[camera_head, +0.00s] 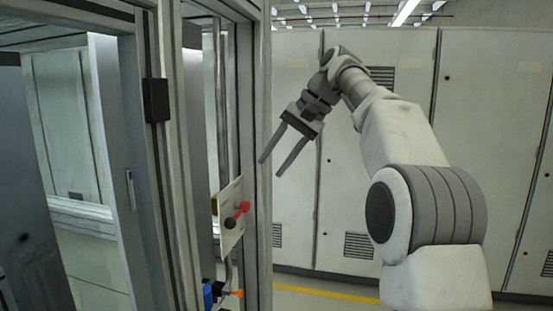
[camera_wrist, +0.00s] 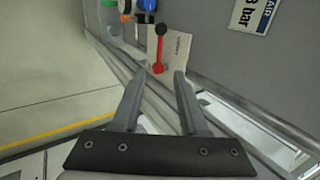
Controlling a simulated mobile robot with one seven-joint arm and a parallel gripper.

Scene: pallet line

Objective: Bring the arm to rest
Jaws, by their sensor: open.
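My gripper (camera_head: 270,168) is at the upper middle of the head view, at the end of my raised, bent arm. Its two fingers are spread and point down and to the left, with nothing between them. In the wrist view my gripper (camera_wrist: 157,86) also shows open and empty. A red lever handle (camera_head: 243,208) on a pale plate (camera_head: 230,230) is fixed to the frame post, below and left of the fingertips. In the wrist view the red lever (camera_wrist: 159,50) lies beyond the fingertips, apart from them.
A metal frame post (camera_head: 258,130) stands close to the left of my gripper. Tall grey cabinets (camera_head: 400,60) line the back. A blue part (camera_head: 208,293) and an orange knob (camera_head: 237,293) sit low on the frame. A yellow floor line (camera_wrist: 50,134) crosses open floor. A sign (camera_wrist: 253,14) shows "bar".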

